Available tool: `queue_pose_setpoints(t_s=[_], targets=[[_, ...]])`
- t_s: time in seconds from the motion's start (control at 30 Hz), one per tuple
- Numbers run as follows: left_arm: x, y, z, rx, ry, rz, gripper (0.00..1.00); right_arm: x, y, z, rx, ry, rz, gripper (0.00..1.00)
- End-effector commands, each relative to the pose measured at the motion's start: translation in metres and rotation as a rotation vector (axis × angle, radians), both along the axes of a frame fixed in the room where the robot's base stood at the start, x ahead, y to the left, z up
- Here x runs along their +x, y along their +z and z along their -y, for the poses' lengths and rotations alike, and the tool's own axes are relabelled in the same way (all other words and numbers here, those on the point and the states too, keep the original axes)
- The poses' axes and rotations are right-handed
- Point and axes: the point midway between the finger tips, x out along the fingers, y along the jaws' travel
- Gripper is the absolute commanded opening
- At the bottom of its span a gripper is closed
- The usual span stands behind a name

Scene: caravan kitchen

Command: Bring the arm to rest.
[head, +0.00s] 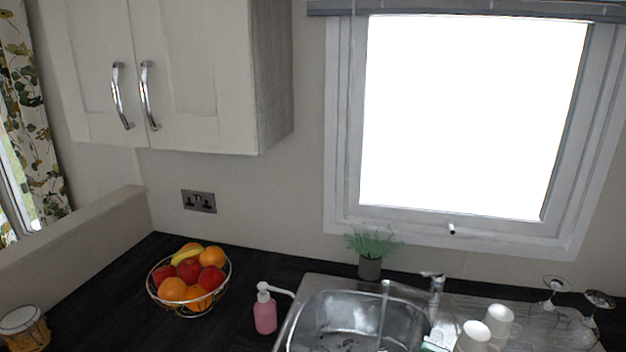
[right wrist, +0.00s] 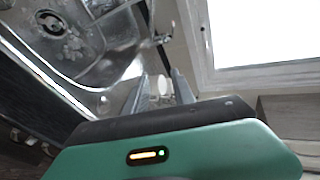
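Neither arm shows in the head view. In the right wrist view, my right gripper (right wrist: 158,90) has its two grey fingers apart above my green wrist housing. Small white shapes show between and beyond the fingers. They look like the white cups, and I see no sign that the fingers touch them. The steel sink (right wrist: 70,40) fills the upper left of that view, tilted. My left gripper is not in view.
The dark worktop (head: 100,290) holds a fruit bowl (head: 188,306), a pink soap bottle (head: 265,314), a potted plant (head: 370,266) and a jar (head: 24,330). White cups (head: 474,336) and upturned glasses (head: 556,284) stand right of the sink (head: 337,310). A cupboard (head: 190,80) hangs above.

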Motion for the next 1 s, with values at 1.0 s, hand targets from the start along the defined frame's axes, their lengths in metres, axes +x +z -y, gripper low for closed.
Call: queue_pose_setpoints(t_s=[1.0], targets=[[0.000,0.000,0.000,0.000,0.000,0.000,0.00,-0.183,-0.159,-0.040,-0.960,1.689,-1.045,0.31]])
